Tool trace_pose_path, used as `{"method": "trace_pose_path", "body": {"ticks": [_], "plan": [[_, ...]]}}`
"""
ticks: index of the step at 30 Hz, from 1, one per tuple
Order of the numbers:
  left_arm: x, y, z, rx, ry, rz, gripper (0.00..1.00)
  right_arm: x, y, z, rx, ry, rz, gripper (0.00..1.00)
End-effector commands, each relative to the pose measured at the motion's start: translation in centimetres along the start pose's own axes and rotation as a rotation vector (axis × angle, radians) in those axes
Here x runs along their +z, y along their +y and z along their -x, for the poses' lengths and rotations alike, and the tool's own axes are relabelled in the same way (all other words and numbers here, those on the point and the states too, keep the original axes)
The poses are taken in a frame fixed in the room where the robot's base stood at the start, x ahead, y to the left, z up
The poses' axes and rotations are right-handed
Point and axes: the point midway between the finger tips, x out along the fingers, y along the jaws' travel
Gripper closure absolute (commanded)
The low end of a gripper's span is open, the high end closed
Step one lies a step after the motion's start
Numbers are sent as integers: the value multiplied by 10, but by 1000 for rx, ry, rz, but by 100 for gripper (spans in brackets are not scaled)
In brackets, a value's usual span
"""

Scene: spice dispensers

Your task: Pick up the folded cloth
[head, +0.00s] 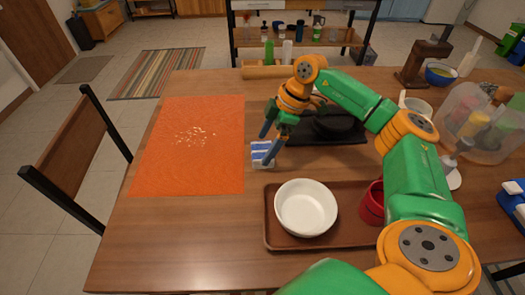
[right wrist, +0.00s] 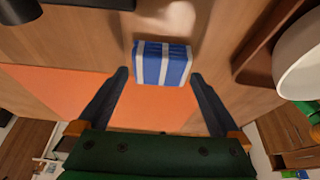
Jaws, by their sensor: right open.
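The folded cloth (head: 259,155) is a small blue-and-white striped bundle on the wooden table, just right of the orange mat. My right gripper (head: 266,146) is directly over it, fingers pointing down, and partly covers it in the head view. In the right wrist view, the cloth (right wrist: 162,64) lies between and slightly beyond the tips of my open right gripper (right wrist: 160,76). The fingers are apart and nothing is held. I cannot tell exactly how high the tips are above the table. My left gripper is not in view.
An orange mat (head: 190,160) with pale crumbs lies to the left. A brown tray (head: 345,237) with a white bowl (head: 305,208) and red mug (head: 371,204) is in front on the right. A black board (head: 345,138) lies behind my right arm.

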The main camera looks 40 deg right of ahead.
Motion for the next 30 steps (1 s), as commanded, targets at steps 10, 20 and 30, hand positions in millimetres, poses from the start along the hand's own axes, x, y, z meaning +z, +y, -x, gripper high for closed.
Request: {"method": "trace_pose_path", "body": {"ticks": [10, 20, 30], "plan": [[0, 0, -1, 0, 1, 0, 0, 0, 0, -12, 0, 0, 0, 11], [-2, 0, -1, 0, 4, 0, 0, 0, 0, -12, 0, 0, 0, 60], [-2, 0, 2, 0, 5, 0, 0, -14, 1, 20, 3, 4, 3, 60]]}}
